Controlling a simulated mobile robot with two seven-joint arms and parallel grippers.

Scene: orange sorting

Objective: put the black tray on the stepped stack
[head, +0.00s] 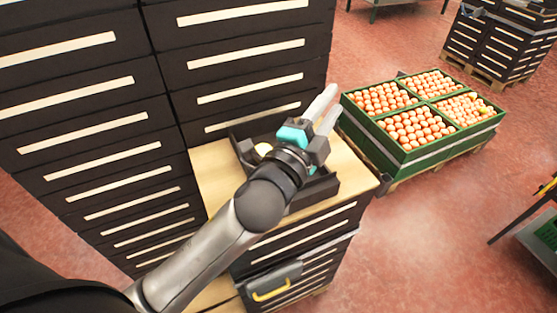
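The black tray (322,188) lies on the light wooden top (212,172) of the lower step of the stepped stack. A pale yellowish round thing (263,149) shows inside it. The stack's tall dark part (85,110), with pale slots, rises behind and to the left. My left gripper (334,98) is above the tray, its pale fingers pointing up and right past the tray's far side. The fingers are apart, with nothing seen between them. My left wrist and forearm hide much of the tray's middle. My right gripper is out of view.
A green crate (405,155) with several compartments of orange round fruit stands on a pallet to the right. A grey case with a yellow handle (271,290) is at the lower step's front. More dark stacks (500,45) stand far right.

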